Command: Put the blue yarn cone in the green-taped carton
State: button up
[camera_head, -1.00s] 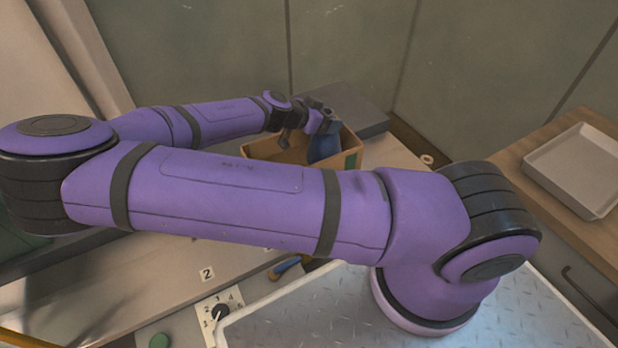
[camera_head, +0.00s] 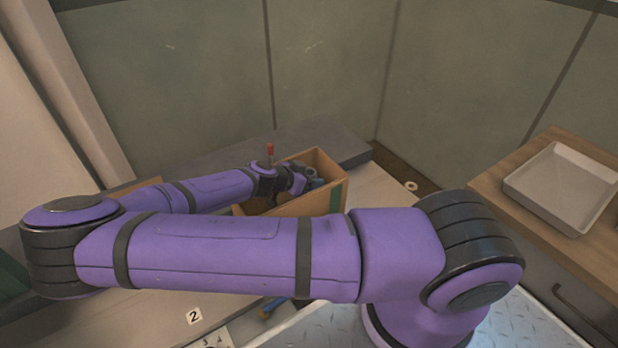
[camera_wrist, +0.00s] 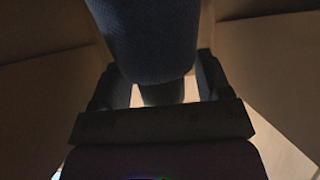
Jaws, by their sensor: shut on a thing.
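The blue yarn cone (camera_wrist: 155,40) is between my gripper's fingers in the wrist view, with carton walls around it. In the head view only a small blue part of the cone (camera_head: 317,184) shows at my gripper (camera_head: 303,182). My gripper is shut on the cone, down inside the open carton (camera_head: 318,204). A green tape strip shows on the carton's right front corner. The carton's front left is hidden behind my arm. Whether the cone touches the carton floor cannot be told.
A grey slab (camera_head: 325,139) lies behind the carton. A light tray (camera_head: 562,187) rests on a wooden counter at the right. A roll of tape (camera_head: 411,186) lies right of the carton.

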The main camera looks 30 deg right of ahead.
jog(key=o, duration=1.5)
jog(key=shift+v, duration=3.8)
